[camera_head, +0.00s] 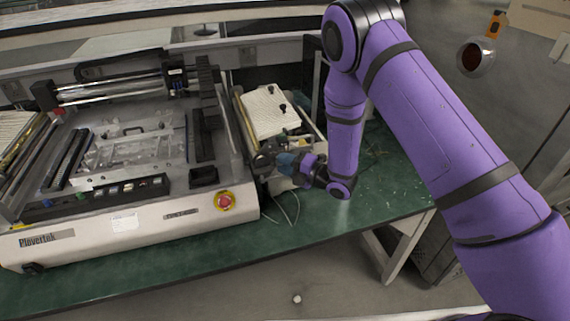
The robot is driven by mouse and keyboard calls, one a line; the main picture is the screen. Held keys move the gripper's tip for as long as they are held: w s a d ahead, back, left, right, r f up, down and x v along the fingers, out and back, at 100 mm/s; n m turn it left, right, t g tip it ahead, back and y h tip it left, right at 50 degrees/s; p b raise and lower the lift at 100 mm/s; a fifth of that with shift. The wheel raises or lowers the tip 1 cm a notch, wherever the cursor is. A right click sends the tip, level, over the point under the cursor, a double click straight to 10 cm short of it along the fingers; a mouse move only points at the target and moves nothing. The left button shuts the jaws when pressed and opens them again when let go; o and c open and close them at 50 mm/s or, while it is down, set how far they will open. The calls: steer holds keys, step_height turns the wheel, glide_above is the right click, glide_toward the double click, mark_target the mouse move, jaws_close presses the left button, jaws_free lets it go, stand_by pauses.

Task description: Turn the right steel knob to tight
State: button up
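My gripper (287,163) is at the front right of the white machine, beside the machine's right side unit (268,112). It points left and sits close to a small dark rounded part (263,160) at that unit's front corner. I cannot tell whether it touches this part. A steel knob cannot be made out clearly; it may be hidden by the gripper or too small to see. The fingertips are small and partly hidden, so I cannot tell if they are open or shut on something.
Thin cables (289,207) lie below my gripper. The table is mostly clear to the right. A round steel fixture (475,57) is at upper right.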

steer(key=c, duration=0.4)
steer(key=shift+f+m+y, duration=0.1)
steer(key=shift+m+y, duration=0.3)
steer(key=shift+m, duration=0.2)
steer(key=o, duration=0.9)
steer(key=v, duration=1)
steer(key=shift+s+d+f, duration=0.15)
steer(key=shift+s+d, duration=0.15)
